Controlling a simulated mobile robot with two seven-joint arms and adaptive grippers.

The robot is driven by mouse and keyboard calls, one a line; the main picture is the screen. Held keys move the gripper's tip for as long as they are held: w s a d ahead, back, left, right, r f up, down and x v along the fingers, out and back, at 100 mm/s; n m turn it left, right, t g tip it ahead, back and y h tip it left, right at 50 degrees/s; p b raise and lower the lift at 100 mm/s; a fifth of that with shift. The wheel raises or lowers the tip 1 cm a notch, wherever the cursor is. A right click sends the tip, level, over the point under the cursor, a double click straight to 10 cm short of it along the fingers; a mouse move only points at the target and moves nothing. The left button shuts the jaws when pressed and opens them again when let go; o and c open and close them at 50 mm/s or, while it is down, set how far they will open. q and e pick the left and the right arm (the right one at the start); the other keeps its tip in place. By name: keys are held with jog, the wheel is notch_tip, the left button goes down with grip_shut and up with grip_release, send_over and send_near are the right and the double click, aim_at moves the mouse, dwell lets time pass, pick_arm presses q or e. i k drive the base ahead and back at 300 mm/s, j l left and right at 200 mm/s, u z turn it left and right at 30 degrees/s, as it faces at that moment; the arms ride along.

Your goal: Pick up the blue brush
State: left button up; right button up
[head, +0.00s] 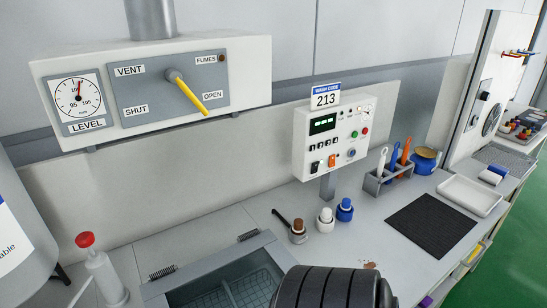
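A grey rack (377,187) stands on the bench right of the control box. Several upright tools stand in it side by side. The blue-handled one (394,157), which looks like the blue brush, is between a white-handled tool (382,160) and an orange-handled tool (405,151). Its lower end is hidden in the rack, so I cannot see its bristles. Neither of my grippers shows in the head view, and nothing is touching the rack.
The control box (335,135) on its post is left of the rack. Brown-, white- and blue-capped bottles (325,221) stand in front. A blue pot (425,162) is just right of the rack. A black mat (432,225) and white tray (469,195) lie at right.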

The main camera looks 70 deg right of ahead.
aim_at(394, 155)
jog(key=z, duration=2.65)
jog(key=l+u, duration=0.25)
jog(key=u, duration=0.15)
jog(key=l+u, duration=0.25)
jog(key=u, duration=0.15)
jog(key=l+u, duration=0.25)
jog(key=u, duration=0.15)
jog(key=k+l+u, duration=0.15)
jog(key=l, duration=0.35)
jog(key=k+l+u, duration=0.1)
jog(key=k+l, duration=0.15)
jog(key=l, duration=0.25)
jog(key=k+l+u, duration=0.15)
jog(key=l, duration=0.3)
jog(key=k+l+u, duration=0.15)
jog(key=k+l, duration=0.2)
jog(key=k+l+u, duration=0.1)
jog(key=k+l, duration=0.15)
jog(key=l, duration=0.25)
